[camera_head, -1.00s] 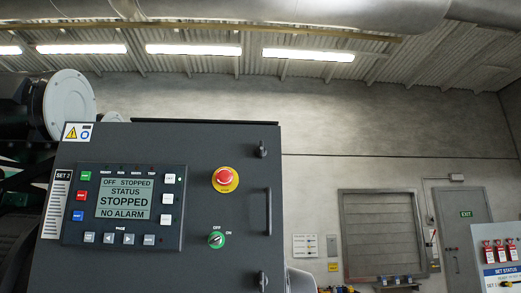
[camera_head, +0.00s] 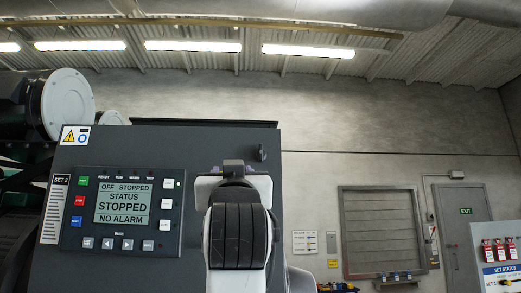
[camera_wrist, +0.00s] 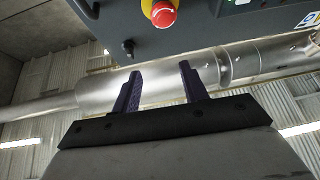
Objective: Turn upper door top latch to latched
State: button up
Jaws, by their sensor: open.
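The upper door (camera_head: 140,140) is the dark grey panel front of the SET 2 cabinet. Its top latch (camera_head: 261,152) is a small dark knob near the upper right corner, looking roughly upright, too small to read its exact setting. In the wrist view the top latch (camera_wrist: 128,47) shows beyond the left finger tip. My gripper (camera_wrist: 160,68) is open and empty, its two fingers apart and pointing toward the door's top edge. In the head view my gripper (camera_head: 233,166) is in front of the door, left of and slightly below the latch, apart from it in the picture.
The display panel (camera_head: 124,213) is left of my arm. A red emergency stop button (camera_wrist: 163,12) shows in the wrist view; my arm hides it in the head view. A long door handle (camera_wrist: 84,8) is at the wrist view's top left. Open space lies right of the cabinet.

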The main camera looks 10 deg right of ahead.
jog(key=s+d+r+m+g+h, duration=0.1)
jog(key=s+d+r+m+h, duration=0.15)
jog(key=d, duration=0.35)
jog(key=p, duration=0.7)
send_near(261, 151)
jog(key=shift+n+g+y, duration=0.3)
jog(key=shift+n+y, duration=0.15)
jog(key=x, duration=0.7)
jog(key=shift+s+d+r, duration=0.15)
jog(key=shift+r, duration=0.15)
jog(key=shift+w+r, duration=0.15)
jog(key=shift+w, duration=0.55)
jog(key=shift+c, duration=0.2)
grip_shut()
